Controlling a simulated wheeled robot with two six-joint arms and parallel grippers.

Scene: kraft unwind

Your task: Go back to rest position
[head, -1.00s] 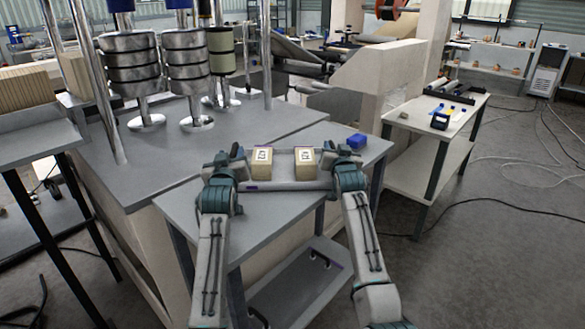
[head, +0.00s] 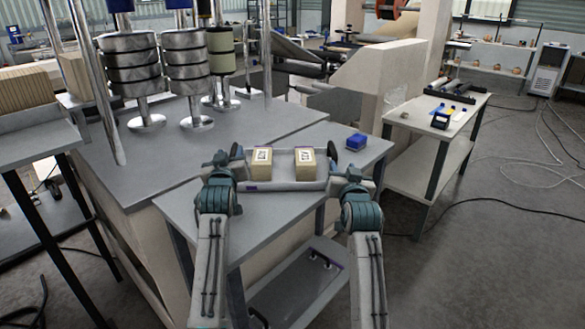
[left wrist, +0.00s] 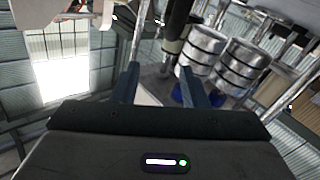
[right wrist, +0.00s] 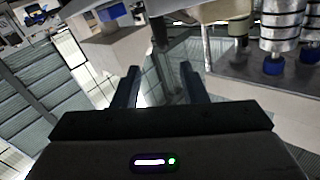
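My left gripper (head: 236,153) is at the left end of a shallow grey tray (head: 288,186) in the head view. My right gripper (head: 334,160) is at the tray's right end. In the left wrist view, the left gripper (left wrist: 160,82) has its fingers apart with nothing between them. In the right wrist view, the right gripper (right wrist: 160,80) also has its fingers apart and empty. The tray rests on the grey table (head: 185,208) and holds two tan boxes with labels, a left one (head: 261,164) and a right one (head: 305,165). Whether the grippers touch the tray is unclear.
A blue box (head: 356,142) lies at the table's back right. Metal roll stacks (head: 130,65) and upright posts stand behind to the left. A white side table (head: 455,105) with small items stands at right. The floor on the right is mostly open, with cables.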

